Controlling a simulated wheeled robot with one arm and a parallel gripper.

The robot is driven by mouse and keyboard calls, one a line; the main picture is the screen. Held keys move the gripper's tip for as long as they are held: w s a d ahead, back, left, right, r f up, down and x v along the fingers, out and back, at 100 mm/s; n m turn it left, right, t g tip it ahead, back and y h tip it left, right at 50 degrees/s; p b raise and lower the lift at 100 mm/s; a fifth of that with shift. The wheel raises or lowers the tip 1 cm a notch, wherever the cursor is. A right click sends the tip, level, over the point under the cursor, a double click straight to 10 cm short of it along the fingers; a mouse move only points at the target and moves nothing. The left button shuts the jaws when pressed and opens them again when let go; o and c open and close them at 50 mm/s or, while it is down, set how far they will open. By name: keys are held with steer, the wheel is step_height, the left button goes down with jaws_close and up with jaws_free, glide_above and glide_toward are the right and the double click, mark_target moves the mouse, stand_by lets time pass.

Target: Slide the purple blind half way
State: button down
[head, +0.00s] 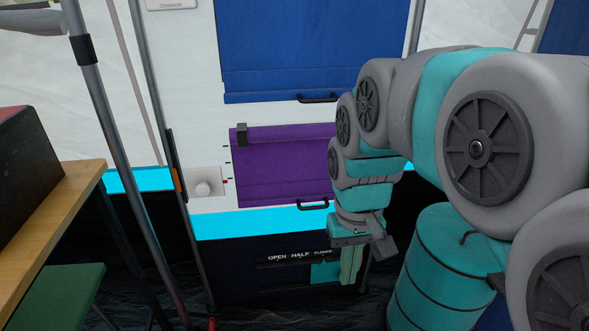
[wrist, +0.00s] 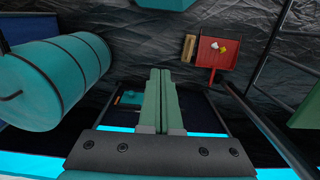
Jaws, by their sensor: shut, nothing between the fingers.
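The purple blind (head: 285,170) hangs on the white panel in the head view. Its roll is at the top, and a black handle (head: 313,204) sits at its lower right edge. My arm covers part of its right side. My gripper (head: 350,280) points down, below and to the right of that handle and apart from it. Its green fingers are together and empty; they also show in the wrist view (wrist: 161,75). The purple blind cannot be made out in the wrist view.
A blue blind (head: 290,45) with its own handle hangs above. A dark panel below carries an "OPEN HALF" label (head: 290,257); its last word is hard to read. A wooden table (head: 75,190) stands left. A red tray (wrist: 215,52) lies on the dark floor.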

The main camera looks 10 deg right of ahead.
mark_target(313, 207)
steer(key=w+r+t+b, duration=0.1)
steer(key=w+r, duration=0.2)
steer(key=w, duration=1.1)
steer(key=w+r+t+b, duration=0.1)
steer(key=w+r+t, duration=0.15)
steer(key=w, duration=1.05)
steer(key=shift+g, duration=0.45)
steer(key=f, duration=0.4)
steer(key=w+f, duration=0.1)
steer(key=f, duration=0.4)
steer(key=w+f, duration=0.1)
steer(key=f, duration=0.3)
steer(key=shift+w+f, duration=0.25)
steer(key=shift+f, duration=0.05)
step_height(313, 207, down, 2)
steer(key=shift+f, duration=0.25)
steer(key=shift+r, duration=0.1)
